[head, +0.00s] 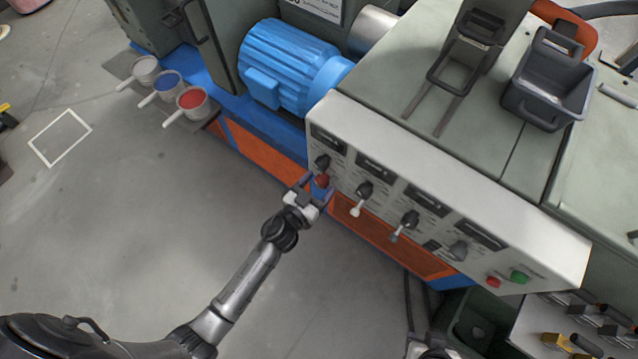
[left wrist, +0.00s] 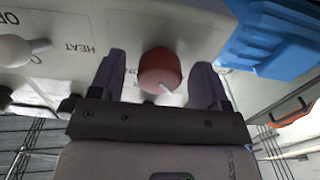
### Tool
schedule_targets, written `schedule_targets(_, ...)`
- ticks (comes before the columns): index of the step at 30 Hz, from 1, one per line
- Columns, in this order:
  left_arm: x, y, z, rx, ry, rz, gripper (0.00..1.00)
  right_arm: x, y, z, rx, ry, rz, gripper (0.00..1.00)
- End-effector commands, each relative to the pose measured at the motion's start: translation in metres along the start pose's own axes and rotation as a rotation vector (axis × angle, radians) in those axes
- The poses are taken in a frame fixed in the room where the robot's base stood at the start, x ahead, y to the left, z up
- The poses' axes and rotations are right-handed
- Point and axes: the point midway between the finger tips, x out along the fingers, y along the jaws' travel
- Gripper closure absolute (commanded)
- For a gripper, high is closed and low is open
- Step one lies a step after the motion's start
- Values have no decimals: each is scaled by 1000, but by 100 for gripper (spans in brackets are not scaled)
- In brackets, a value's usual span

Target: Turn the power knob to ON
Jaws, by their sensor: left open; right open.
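The red power knob (head: 322,180) sits at the left end of the white control panel (head: 450,187). It also shows in the left wrist view (left wrist: 159,69), with a pale pointer mark toward the lower right. My left gripper (head: 317,188) is open at the knob. In the left wrist view its two purple fingers stand on either side of the knob, with a visible gap on each side. The knob's ON and OFF labels cannot be read. My right gripper (head: 430,349) is partly in view at the bottom edge of the head view, with its fingers not clear.
Several dark knobs, including one (head: 364,190), line the panel to the right. A red button (head: 493,282) and a green button (head: 519,276) are at its right end. A blue motor (head: 290,65) stands behind.

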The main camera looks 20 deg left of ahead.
Motion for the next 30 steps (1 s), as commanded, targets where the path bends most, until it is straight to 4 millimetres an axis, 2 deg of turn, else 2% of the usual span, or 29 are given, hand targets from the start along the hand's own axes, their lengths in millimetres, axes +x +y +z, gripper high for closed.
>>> schedule_targets(10,2,0,0,0,0,0,30,0,0,0,-1,-1,0,57)
schedule_targets(25,2,0,0,0,0,0,78,1,3,1,-10,-2,7,57)
schedule_targets(30,2,0,0,8,0,0,80,0,2,1,-9,-2,7,57)
